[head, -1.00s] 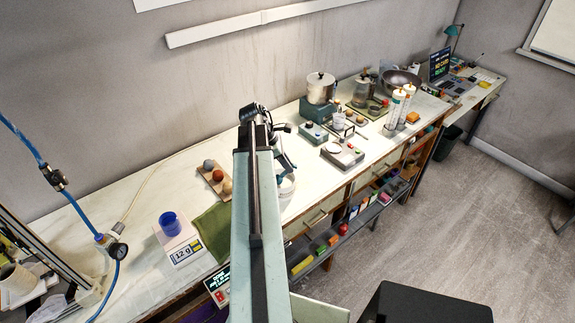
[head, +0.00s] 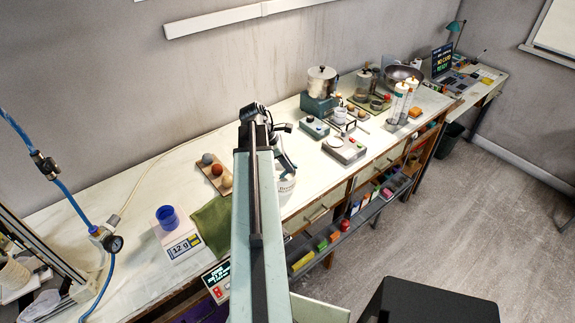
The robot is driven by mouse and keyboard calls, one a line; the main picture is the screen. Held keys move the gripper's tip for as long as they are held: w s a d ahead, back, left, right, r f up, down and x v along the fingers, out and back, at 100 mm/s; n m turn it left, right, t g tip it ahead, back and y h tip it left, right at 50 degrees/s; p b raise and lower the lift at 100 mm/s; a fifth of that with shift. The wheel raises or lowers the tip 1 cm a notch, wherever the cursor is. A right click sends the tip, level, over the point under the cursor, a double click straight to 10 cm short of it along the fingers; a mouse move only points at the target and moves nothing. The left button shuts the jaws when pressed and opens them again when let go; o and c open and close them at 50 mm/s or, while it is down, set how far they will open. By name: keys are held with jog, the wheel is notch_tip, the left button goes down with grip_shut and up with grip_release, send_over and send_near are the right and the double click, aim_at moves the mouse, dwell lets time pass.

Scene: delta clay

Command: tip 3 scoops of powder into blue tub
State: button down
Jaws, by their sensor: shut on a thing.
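The blue tub (head: 168,217) stands upright on a white scale (head: 182,246) at the left of the bench. The scale display reads 12 g. A white tub (head: 287,185) with dark lettering stands right of my arm, partly hidden by it. My gripper (head: 285,160) is above this tub, at the end of my arm, and is small and partly hidden. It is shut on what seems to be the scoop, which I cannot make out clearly. I cannot see whether there is powder on it, nor the insides of the tubs.
A green cloth (head: 211,226) lies between the scale and my arm. A wooden board (head: 214,175) with several balls is behind it. Small devices (head: 344,149) and a metal pot (head: 321,82) stand to the right. A blue hose with a gauge (head: 113,243) is at far left.

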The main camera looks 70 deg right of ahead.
notch_tip(320, 180, up, 8)
jog(key=p, duration=0.8)
jog(key=shift+r, duration=0.25)
